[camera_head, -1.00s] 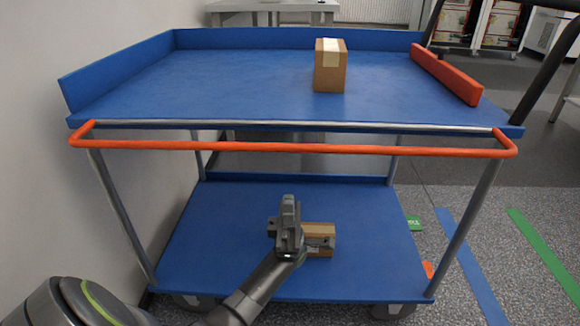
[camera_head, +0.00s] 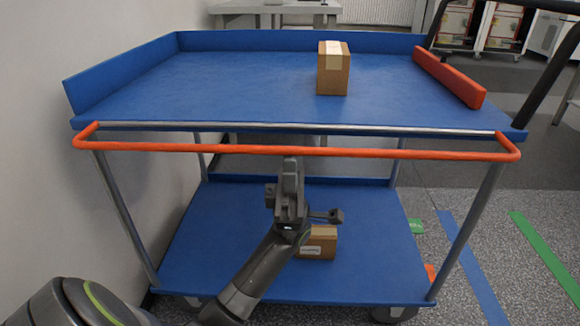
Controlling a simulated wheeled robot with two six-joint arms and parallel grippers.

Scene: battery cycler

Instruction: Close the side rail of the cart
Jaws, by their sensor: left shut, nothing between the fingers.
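The blue cart (camera_head: 240,85) stands in front of me with two shelves. An orange U-shaped rail (camera_head: 400,154) runs along its near side, lowered and sticking out toward me just below the top shelf's near edge. A silver rod (camera_head: 240,126) runs along that edge behind it. My left gripper (camera_head: 290,164) is shut and empty, its fingers pointing up just beneath the middle of the rail. I cannot tell whether the fingertips touch it. My right gripper is not in view.
A cardboard box (camera_head: 333,72) stands on the top shelf, beside a red-orange side panel (camera_head: 448,77) at the right. Another box (camera_head: 318,243) is on the lower shelf (camera_head: 210,255), partly behind my left wrist. A wall (camera_head: 50,180) is close on the left; the floor at right is open.

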